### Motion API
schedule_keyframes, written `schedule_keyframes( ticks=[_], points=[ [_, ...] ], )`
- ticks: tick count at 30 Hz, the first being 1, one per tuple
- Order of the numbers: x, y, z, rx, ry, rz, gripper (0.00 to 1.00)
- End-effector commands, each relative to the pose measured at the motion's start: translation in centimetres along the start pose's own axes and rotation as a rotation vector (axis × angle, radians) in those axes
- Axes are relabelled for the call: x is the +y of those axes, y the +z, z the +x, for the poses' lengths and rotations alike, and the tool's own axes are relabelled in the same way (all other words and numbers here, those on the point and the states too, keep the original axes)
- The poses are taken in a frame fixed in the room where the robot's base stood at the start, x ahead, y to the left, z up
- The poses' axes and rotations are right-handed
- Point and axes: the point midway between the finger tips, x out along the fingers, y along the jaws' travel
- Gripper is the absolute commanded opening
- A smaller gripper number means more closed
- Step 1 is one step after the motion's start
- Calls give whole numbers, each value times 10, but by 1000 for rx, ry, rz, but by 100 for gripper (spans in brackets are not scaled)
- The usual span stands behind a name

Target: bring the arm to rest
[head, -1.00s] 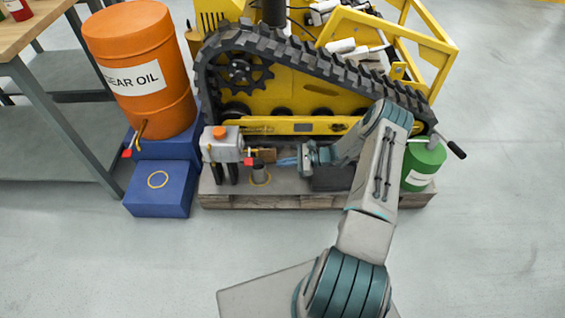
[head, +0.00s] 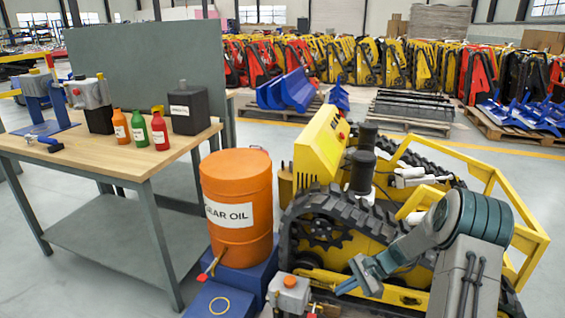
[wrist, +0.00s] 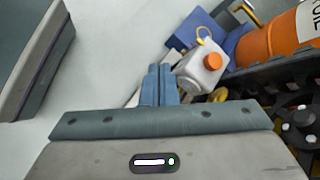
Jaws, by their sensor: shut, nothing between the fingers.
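My gripper (head: 347,286) is at the lower right in the head view, in front of the yellow tracked carrier (head: 322,150) and to the right of the orange gear oil drum (head: 238,243). Its blue fingers point left and down. In the wrist view the fingers (wrist: 160,72) are together with nothing between them. A grey-white unit with an orange cap (head: 289,293) is below and left of the fingers. It also shows in the wrist view (wrist: 198,75), just right of the fingertips and apart from them.
A workbench (head: 150,157) at left holds several bottles, a dark canister (head: 188,108) and a grey machine. Blue blocks (head: 220,300) stand under and before the drum. More carriers and pallets line the back. Grey floor lies open behind the carrier.

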Motion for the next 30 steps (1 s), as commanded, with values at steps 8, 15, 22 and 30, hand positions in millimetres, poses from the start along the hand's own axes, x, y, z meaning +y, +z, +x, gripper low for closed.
schedule_keyframes(
  ticks=[8, 15, 22, 30],
  points=[
    [-21, 116, -76, 141, 186, -242, 0],
    [-21, 204, -131, 259, 322, -437, 0],
    [-11, 283, -182, 372, 431, -620, 0],
    [11, 364, -235, 504, 534, -827, 0]
  ],
)
